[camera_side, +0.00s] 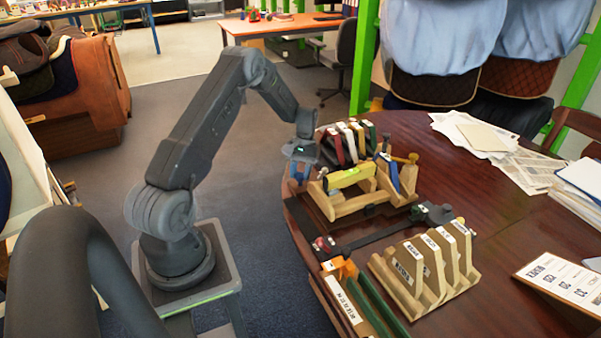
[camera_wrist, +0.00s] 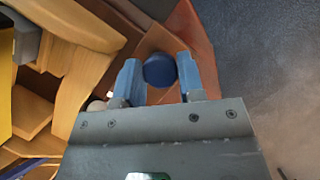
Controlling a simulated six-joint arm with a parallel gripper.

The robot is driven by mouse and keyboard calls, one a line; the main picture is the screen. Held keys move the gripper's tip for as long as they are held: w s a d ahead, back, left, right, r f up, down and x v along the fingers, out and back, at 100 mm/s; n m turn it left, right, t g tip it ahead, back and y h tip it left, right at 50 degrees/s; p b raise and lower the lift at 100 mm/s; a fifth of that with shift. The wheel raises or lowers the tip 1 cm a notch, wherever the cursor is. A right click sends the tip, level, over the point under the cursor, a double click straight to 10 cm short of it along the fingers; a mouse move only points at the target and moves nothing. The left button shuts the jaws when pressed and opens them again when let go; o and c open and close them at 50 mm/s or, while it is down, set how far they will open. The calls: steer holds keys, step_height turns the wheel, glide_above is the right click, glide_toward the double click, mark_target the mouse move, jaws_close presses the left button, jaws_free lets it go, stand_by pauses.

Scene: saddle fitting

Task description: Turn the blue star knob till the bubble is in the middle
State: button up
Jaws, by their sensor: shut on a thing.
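The blue star knob (camera_wrist: 159,70) shows in the wrist view as a dark blue round shape between the two light blue fingers. My gripper (camera_wrist: 158,78) is shut on it, with a finger on its left and right. The knob's lobes cannot be made out. In the side view my gripper (camera_side: 299,168) is at the left end of the wooden fixture (camera_side: 350,204), and the knob is hidden there. A yellow spirit level (camera_side: 349,176) lies across the fixture. Its bubble is too small to see. A yellow strip (camera_wrist: 5,90) at the wrist view's left edge may be the level.
A rack of coloured boards (camera_side: 352,143) stands behind the fixture. A dark bar tool (camera_side: 385,234) and a wooden rack of labelled templates (camera_side: 425,271) lie in front. Papers (camera_side: 483,138) lie at the right. The table (camera_side: 500,225) is bare between.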

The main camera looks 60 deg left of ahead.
steer(key=shift+m, duration=0.6)
steer(key=o, duration=0.9)
steer(key=v, duration=1.4)
steer(key=shift+w+d+f, duration=0.1)
steer(key=shift+w+d, duration=0.05)
steer(key=shift+w, duration=0.1)
